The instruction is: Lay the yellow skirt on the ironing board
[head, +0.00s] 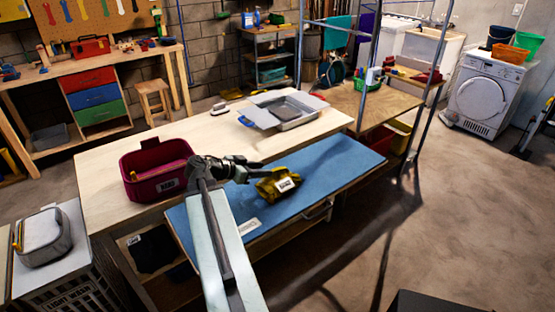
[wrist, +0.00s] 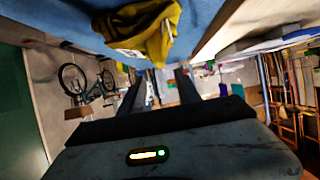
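The yellow skirt (head: 268,190) lies bunched on the blue ironing board (head: 335,165), with a white label on its right part. In the wrist view the skirt (wrist: 155,30) hangs into the top of the picture, beyond my fingertips and not between them. My gripper (head: 256,171) is at the skirt's upper left edge, close above the board. In the wrist view my gripper (wrist: 158,80) shows two dark fingers spread apart with nothing between them. Whether a finger touches the cloth cannot be told.
A dark red labelled bin (head: 140,188) stands on the wooden table (head: 185,140) left of my gripper. A grey tray (head: 290,118) and a small iron (head: 219,109) are farther back. A metal rack post (head: 424,95) rises right of the board. Most of the board's right part is clear.

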